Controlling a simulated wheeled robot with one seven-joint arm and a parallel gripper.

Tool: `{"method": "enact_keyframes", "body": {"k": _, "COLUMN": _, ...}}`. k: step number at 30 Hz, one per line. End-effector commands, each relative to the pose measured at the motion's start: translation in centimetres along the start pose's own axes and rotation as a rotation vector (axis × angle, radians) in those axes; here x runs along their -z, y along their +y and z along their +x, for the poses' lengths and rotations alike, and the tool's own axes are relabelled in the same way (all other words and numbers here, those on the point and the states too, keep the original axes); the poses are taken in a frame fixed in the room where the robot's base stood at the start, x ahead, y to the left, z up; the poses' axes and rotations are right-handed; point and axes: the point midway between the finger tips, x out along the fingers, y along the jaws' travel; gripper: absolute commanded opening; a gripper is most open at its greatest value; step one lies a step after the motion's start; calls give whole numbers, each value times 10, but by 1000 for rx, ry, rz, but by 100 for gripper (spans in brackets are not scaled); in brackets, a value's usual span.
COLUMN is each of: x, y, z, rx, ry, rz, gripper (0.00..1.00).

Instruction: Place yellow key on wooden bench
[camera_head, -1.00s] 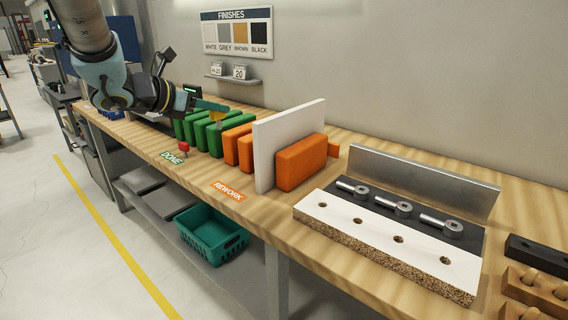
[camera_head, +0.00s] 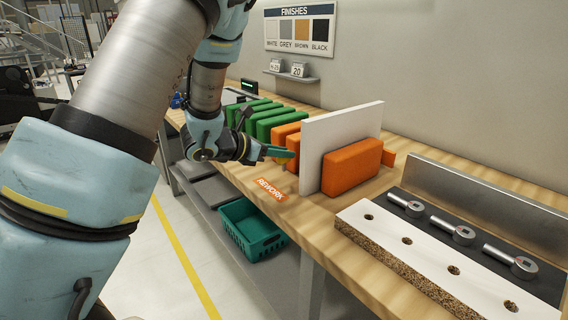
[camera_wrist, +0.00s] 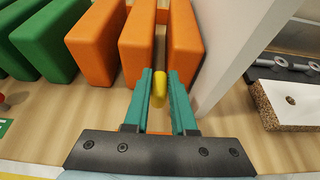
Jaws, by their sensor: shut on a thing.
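The yellow key (camera_wrist: 159,88) is a small rounded yellow piece between the teal fingers of my gripper (camera_wrist: 160,82) in the wrist view. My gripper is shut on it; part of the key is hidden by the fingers. In the head view my gripper (camera_head: 284,152) is above the wooden bench (camera_head: 318,228), in front of the orange blocks. In the wrist view the key appears over the front of the orange blocks (camera_wrist: 158,42), and bare bench wood (camera_wrist: 60,115) shows to the left.
A tall white panel (camera_head: 318,140) stands right of my gripper, with a large orange block (camera_head: 352,165) beyond it. Green blocks (camera_head: 268,125) stand to the left. The REWORK label (camera_head: 271,190) lies at the front edge. A teal basket (camera_head: 250,230) is below the bench.

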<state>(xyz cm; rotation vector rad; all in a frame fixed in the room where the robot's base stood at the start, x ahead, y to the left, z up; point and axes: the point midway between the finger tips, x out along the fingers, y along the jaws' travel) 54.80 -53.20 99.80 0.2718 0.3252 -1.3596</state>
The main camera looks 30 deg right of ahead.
Motion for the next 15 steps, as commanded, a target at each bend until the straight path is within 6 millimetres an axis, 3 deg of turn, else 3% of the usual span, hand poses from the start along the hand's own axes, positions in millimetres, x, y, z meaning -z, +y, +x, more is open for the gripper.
{"method": "enact_keyframes", "body": {"k": 7, "x": 29, "y": 0, "z": 12, "rx": 1, "ry": 4, "rz": -2, "gripper": 0}}
{"method": "enact_keyframes", "body": {"k": 15, "x": 34, "y": 0, "z": 14, "rx": 0, "ry": 0, "rz": 0, "gripper": 0}}
